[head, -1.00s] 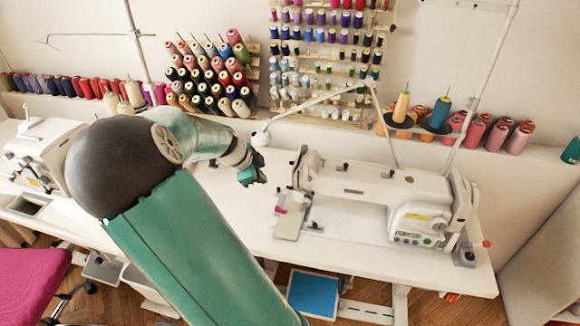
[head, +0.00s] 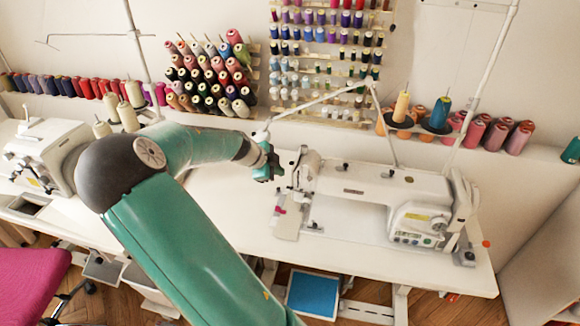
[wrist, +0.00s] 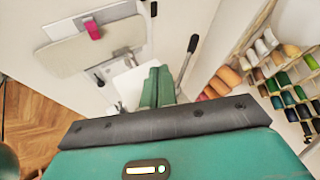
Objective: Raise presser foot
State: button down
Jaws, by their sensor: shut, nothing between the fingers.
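The white sewing machine (head: 375,185) stands on the table at the right in the head view, with its needle end at the left. My gripper (head: 272,176) is just left of that end, with its fingers together and empty. In the wrist view my gripper (wrist: 160,70) points toward the machine, its green fingers side by side. A lever with a dark handle (wrist: 192,45) stands just right of the fingertips, apart from them in the picture. The light bed plate (wrist: 75,55) shows at the upper left. I cannot clearly make out the presser foot; the fingers partly cover that area.
The white table (head: 235,215) has bare room left of the machine. A thread stand with orange and blue cones (head: 440,112) is behind it. Spool racks (head: 325,75) hang on the wall. A second machine (head: 45,155) stands at the far left.

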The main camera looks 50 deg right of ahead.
jog(key=d+f, duration=0.3)
jog(key=d, duration=0.4)
jog(key=shift+w+f, duration=0.25)
jog(key=shift+w, duration=0.05)
